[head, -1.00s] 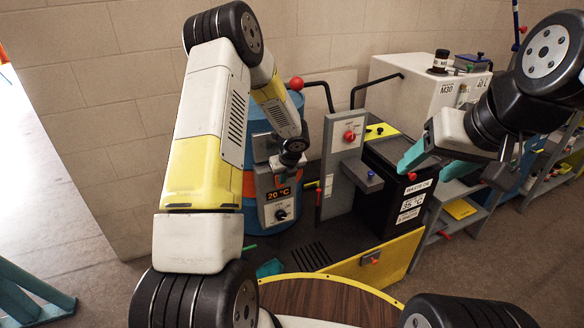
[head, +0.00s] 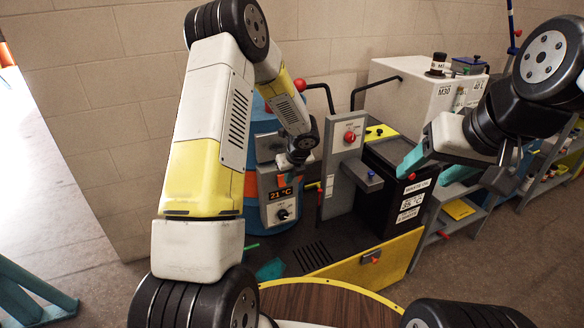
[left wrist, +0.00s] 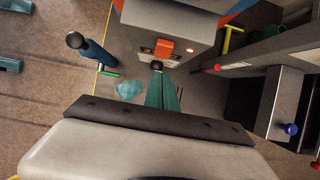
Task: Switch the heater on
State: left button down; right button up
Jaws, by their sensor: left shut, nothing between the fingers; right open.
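The heater's grey control box (head: 270,186) is on the front of a blue and orange drum (head: 262,140). Its display (head: 281,194) reads 21 °C, with a black rotary knob (head: 283,214) below it. The left wrist view also shows the orange display (left wrist: 166,47) and the knob (left wrist: 157,66). My left gripper (left wrist: 160,80) is shut and empty, its teal fingertips close to the knob; I cannot tell whether they touch. In the head view its fingers are hidden. My right gripper (head: 428,164) is open and empty, above and right of the waste oil bin.
A grey panel (head: 343,150) with a red knob stands right of the heater. Beyond it are the black waste oil bin (head: 392,195) and a white tank (head: 425,95). A teal item (head: 269,269) lies low in front. A round wooden table top (head: 325,302) is nearest me.

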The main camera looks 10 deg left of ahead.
pick_arm(q)
notch_tip(320, 180, up, 10)
jog(key=shift+f, duration=0.2)
jog(key=shift+w, duration=0.1)
jog(key=s+a+r+n, duration=0.2)
jog(key=s+r+n, duration=1)
jog(key=s+r, duration=0.2)
jog(key=s+d+r+n+t+h, duration=0.1)
jog(key=s+d+r+n+h, duration=0.1)
jog(key=s+n, duration=0.6)
jog(key=s+d+r+n+h, duration=0.1)
jog(key=s+r+n+h, duration=0.2)
jog(key=s+n, duration=0.5)
jog(key=s, duration=0.3)
jog(key=shift+d+r+n+t, duration=0.3)
jog(key=shift+d+r+t, duration=0.05)
jog(key=shift+r+t, duration=0.05)
